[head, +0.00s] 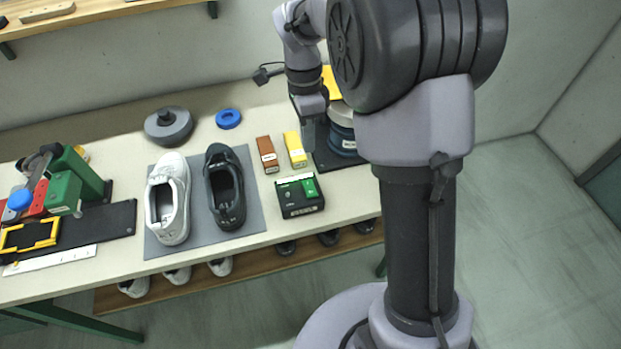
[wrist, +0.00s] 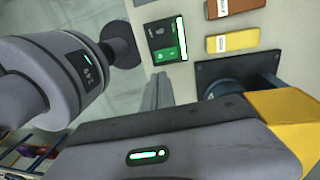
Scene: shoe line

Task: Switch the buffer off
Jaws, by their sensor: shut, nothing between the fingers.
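The buffer is likely the blue drum machine (head: 341,137) on a black base at the right end of the bench, partly hidden by my arm. In the wrist view its black base (wrist: 212,72) shows, with the drum mostly hidden behind my gripper body. A black box with a green panel (head: 301,204) stands in front of it; in the wrist view this box (wrist: 160,40) has a bright strip edged in green. I cannot tell which part is the buffer's switch. My gripper (head: 315,146) is shut and empty, beside the drum; its fingers (wrist: 157,92) point towards the bench.
A brown block (head: 267,154) and a yellow block (head: 295,149) lie left of my gripper. A white shoe (head: 168,200) and a black shoe (head: 224,187) sit on a grey mat (head: 255,213). A green clamp-like device (head: 66,190) stands at far left.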

